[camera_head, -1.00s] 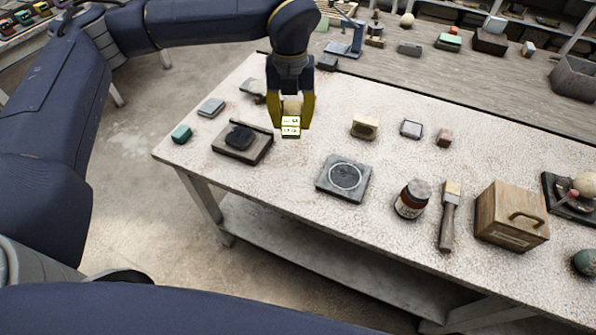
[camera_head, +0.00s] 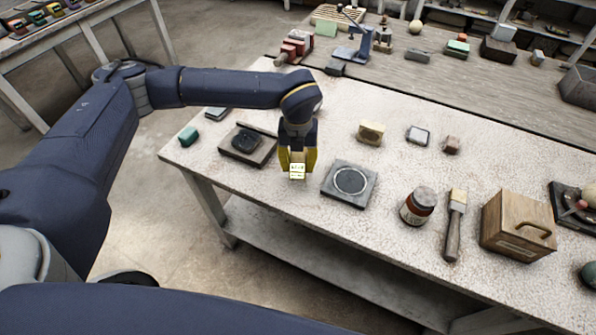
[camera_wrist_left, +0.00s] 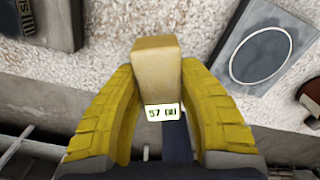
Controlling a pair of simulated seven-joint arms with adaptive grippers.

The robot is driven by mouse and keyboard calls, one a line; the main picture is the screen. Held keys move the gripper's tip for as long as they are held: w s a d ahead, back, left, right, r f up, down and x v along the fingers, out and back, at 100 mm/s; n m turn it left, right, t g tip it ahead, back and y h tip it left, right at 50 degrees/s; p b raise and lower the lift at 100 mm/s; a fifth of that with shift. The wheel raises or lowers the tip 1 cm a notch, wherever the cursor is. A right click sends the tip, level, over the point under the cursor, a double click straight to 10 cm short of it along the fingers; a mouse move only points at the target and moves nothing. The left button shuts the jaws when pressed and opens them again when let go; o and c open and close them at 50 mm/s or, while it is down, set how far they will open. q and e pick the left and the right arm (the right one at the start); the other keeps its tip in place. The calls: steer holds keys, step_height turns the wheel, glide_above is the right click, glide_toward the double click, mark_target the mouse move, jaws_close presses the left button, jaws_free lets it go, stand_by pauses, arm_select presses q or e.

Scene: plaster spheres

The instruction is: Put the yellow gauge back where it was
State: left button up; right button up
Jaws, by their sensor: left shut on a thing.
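The yellow gauge (camera_head: 297,173) is a small pale-yellow block with a white number label. My left gripper (camera_head: 298,160) is shut on it, and it points down near the table's front edge, between a dark square tray and a grey plate with a ring. In the left wrist view the gauge (camera_wrist_left: 158,70) stands between the two yellow fingers (camera_wrist_left: 160,85), its label facing the camera. I cannot tell how high it is above the table. My right gripper is not in view.
The grey ringed plate (camera_head: 349,184) lies just right of the gripper. The dark tray (camera_head: 248,146) with a black lump lies to its left.

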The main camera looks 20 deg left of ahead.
mark_target(298, 159)
arm_select(q)
steer(key=shift+f, duration=2.05)
steer(key=shift+f, duration=0.1)
steer(key=o, duration=1.1)
steer(key=shift+o, duration=0.2)
step_height(298, 159, up, 12)
steer(key=shift+r, duration=0.1)
